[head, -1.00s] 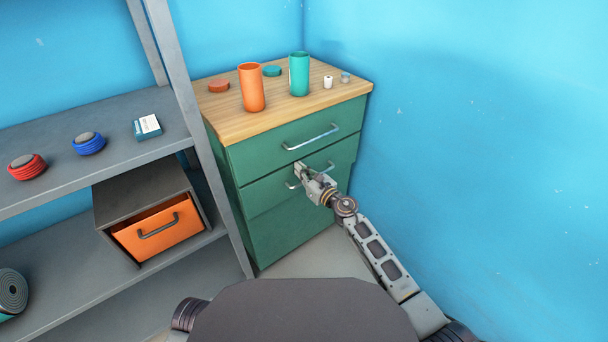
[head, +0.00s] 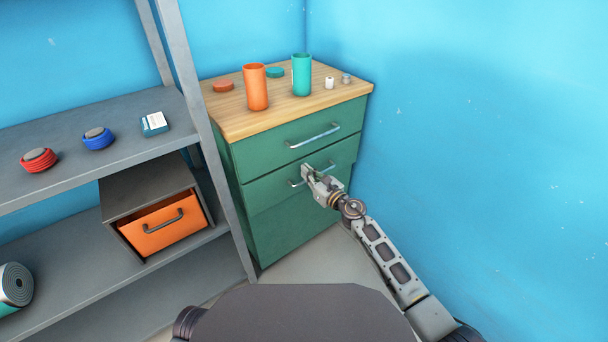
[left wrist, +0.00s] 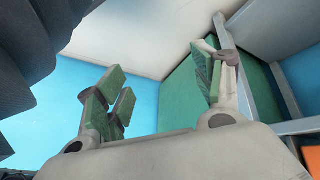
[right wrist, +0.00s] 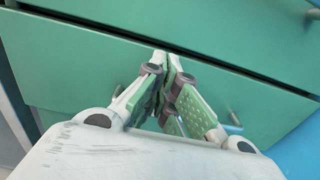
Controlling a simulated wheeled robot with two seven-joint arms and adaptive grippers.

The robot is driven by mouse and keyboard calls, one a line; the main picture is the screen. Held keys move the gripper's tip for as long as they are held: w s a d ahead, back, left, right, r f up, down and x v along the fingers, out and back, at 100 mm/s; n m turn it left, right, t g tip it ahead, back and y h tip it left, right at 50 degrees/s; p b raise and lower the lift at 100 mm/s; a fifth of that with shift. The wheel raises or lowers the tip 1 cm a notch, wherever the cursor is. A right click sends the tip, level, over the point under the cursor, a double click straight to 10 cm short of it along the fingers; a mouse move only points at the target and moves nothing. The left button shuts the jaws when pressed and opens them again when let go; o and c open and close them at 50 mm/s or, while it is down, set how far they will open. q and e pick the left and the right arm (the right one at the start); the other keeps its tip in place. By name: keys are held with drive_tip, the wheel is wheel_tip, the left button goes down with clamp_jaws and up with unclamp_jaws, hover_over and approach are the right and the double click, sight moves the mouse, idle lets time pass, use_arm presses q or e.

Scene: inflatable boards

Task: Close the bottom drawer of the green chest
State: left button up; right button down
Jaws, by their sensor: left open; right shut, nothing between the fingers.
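The green chest (head: 295,232) stands in the corner under a wooden top. Its upper drawer (head: 285,140) looks shut, with a metal handle. The lower drawer (head: 268,192) sits slightly proud of the plain panel below it. My right gripper (head: 307,171) is shut and empty, fingertips at this drawer's front near the top edge and handle (head: 325,167). In the right wrist view, the closed tips (right wrist: 168,65) cover part of the drawer front (right wrist: 70,80); I cannot tell if they touch. My left gripper (left wrist: 160,90) is open and empty, outside the head view.
Orange (head: 256,90) and teal (head: 302,76) cups and small items stand on the chest top. A blue wall (head: 480,150) bounds the right side.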

use_arm(q)
drive_tip(key=shift+p+v, duration=0.55)
drive_tip(key=shift+v, duration=0.8)
use_arm(e)
drive_tip(key=v, duration=1.1)
drive_tip(key=shift+d+f+m, duration=0.1)
drive_tip(key=shift+m, duration=0.2)
